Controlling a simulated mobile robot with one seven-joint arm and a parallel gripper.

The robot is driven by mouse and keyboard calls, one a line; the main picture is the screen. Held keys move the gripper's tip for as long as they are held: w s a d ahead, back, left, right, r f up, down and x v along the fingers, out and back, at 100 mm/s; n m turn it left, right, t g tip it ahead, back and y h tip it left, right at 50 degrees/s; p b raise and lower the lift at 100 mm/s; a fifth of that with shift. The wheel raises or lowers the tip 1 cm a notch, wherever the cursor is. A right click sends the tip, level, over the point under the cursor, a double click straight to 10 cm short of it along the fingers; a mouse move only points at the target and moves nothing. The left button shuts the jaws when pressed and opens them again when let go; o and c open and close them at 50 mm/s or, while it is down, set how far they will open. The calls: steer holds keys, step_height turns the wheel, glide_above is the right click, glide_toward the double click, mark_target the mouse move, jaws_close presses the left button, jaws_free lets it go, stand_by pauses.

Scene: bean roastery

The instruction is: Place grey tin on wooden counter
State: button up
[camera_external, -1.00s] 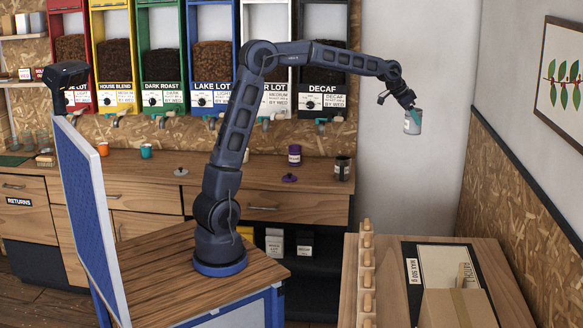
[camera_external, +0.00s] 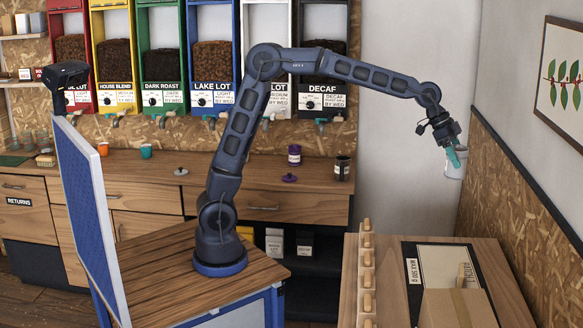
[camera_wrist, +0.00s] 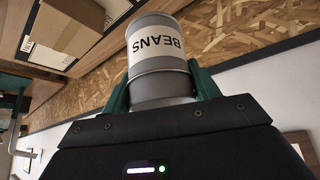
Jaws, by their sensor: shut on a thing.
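My gripper (camera_external: 456,154) is shut on a grey tin (camera_external: 454,170) with a white band, held in the air in front of the bare wall at the right. In the wrist view the tin (camera_wrist: 162,62) lies between two green fingers of my gripper (camera_wrist: 161,86), and its label reads BEANS. The tin touches no surface that I can see. A wooden counter (camera_external: 225,176) with drawers runs along the back wall, left of the tin. A second wooden top (camera_external: 490,258) stands at the front right, below the tin.
The front-right top carries a row of wooden pegs (camera_external: 366,270), a cardboard box (camera_external: 458,309) and a dark-framed white panel. The back counter holds a purple tin (camera_external: 294,155), a dark tin (camera_external: 342,168), lids and cups. A chipboard-lined wall (camera_external: 525,235) borders the right.

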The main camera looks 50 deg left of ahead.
steer(key=s+d+m+g, duration=0.1)
steer(key=s+d+m, duration=0.1)
steer(key=s+d, duration=0.85)
steer(key=shift+s+a+f, duration=0.25)
steer(key=shift+a+f, duration=0.1)
steer(key=shift+f, duration=5.95)
steer(key=shift+s+a+f, duration=0.25)
steer(key=shift+a+f, duration=0.05)
steer(key=shift+f, duration=6.05)
steer(key=shift+s+a+f, duration=0.25)
steer(key=shift+a+f, duration=0.1)
steer(key=shift+f, duration=5.95)
steer(key=shift+f, duration=0.1)
steer(key=o, duration=1)
